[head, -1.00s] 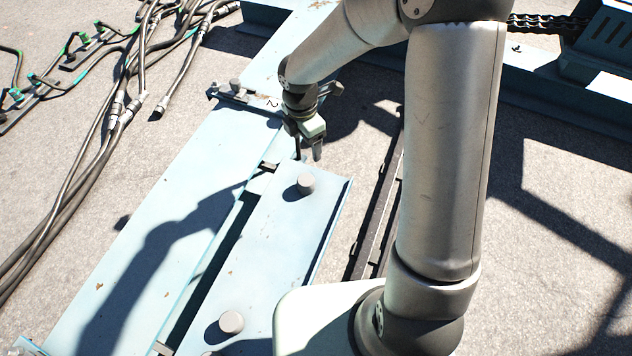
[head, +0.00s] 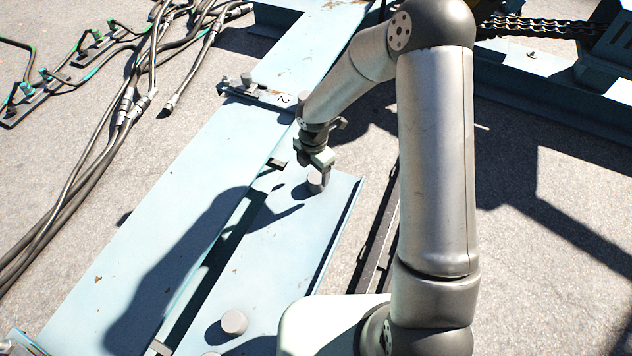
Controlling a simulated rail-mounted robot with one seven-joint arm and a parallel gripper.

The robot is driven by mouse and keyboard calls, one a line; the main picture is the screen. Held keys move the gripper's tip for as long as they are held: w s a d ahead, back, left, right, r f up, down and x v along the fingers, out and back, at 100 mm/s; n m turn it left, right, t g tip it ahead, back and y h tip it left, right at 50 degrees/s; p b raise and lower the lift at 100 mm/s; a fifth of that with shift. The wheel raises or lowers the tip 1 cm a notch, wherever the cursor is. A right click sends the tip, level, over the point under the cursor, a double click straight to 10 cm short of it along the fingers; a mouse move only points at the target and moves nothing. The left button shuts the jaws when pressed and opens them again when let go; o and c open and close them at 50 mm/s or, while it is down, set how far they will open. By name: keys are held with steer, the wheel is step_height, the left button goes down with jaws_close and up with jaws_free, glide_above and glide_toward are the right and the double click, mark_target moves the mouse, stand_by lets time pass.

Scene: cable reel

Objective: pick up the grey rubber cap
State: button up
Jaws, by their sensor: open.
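Two short grey round caps stand on the pale blue steel plate (head: 262,262). The far cap (head: 315,187) is near the plate's far end, and the near cap (head: 234,322) is toward the bottom of the view. My gripper (head: 318,176) is open and points down right at the far cap. Its fingers overlap the upper part of this cap in the picture, and I cannot tell whether they touch it. My gripper hides part of the cap's top. The near cap is in full view, well apart from my gripper.
A dark slot (head: 215,262) runs between this plate and a longer blue plate (head: 130,215) at left. A clamp bar with a knob (head: 246,80) crosses the far end. Thick cables (head: 125,105) lie on the concrete at left. A dark rail (head: 381,232) runs along the right.

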mark_target(314, 178)
steer(key=f, duration=0.1)
steer(key=f+b, duration=0.1)
steer(key=f, duration=0.1)
steer(key=f+b, duration=0.1)
steer(key=f, duration=0.1)
steer(key=shift+s, duration=0.3)
steer(key=c, duration=1)
